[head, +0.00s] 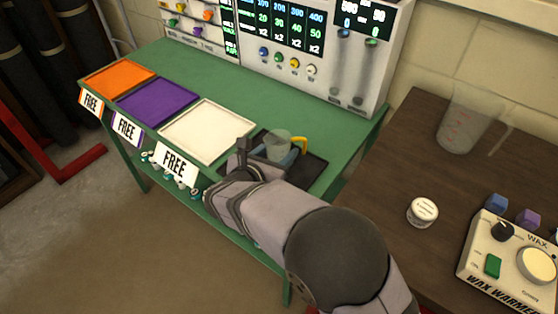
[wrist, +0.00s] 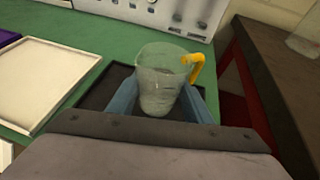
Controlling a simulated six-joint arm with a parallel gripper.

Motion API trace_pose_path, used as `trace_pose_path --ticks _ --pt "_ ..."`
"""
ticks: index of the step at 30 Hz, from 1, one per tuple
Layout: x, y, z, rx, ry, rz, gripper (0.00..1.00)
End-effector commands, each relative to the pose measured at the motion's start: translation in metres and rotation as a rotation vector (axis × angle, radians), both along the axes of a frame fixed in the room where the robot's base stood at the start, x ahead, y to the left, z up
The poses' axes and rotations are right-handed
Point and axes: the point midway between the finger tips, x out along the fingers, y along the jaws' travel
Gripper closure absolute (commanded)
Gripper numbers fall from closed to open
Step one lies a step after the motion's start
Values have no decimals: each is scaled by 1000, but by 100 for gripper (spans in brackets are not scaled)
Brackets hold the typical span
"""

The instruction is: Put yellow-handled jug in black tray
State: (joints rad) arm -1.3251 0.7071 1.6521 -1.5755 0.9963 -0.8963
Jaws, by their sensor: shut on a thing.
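The yellow-handled jug (wrist: 160,78) is a clear, see-through measuring jug, upright, with its yellow handle at the right in the wrist view. My gripper (wrist: 165,100) is shut on it, with a blue finger at each side. In the head view the jug (head: 278,146) shows just beyond my gripper (head: 272,156). The black tray (head: 314,172) lies on the green table, right of the white tray, and the jug is over it. I cannot tell whether the jug's base touches the tray. My gripper and wrist hide part of the tray in the head view.
White (head: 208,131), purple (head: 157,102) and orange (head: 117,79) trays lie in a row on the green table (head: 232,84). A panel machine (head: 310,50) stands behind. The brown table at right holds a clear jug (head: 467,120), a white jar (head: 422,212) and a wax warmer (head: 513,262).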

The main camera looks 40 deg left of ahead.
Motion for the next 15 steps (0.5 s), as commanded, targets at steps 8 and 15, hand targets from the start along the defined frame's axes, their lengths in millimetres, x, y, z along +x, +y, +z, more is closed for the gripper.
trace_pose_path --ticks 8,15 --pt "0 0 -21 -4 -1 1 80" --pt "0 0 -37 0 -1 0 80"
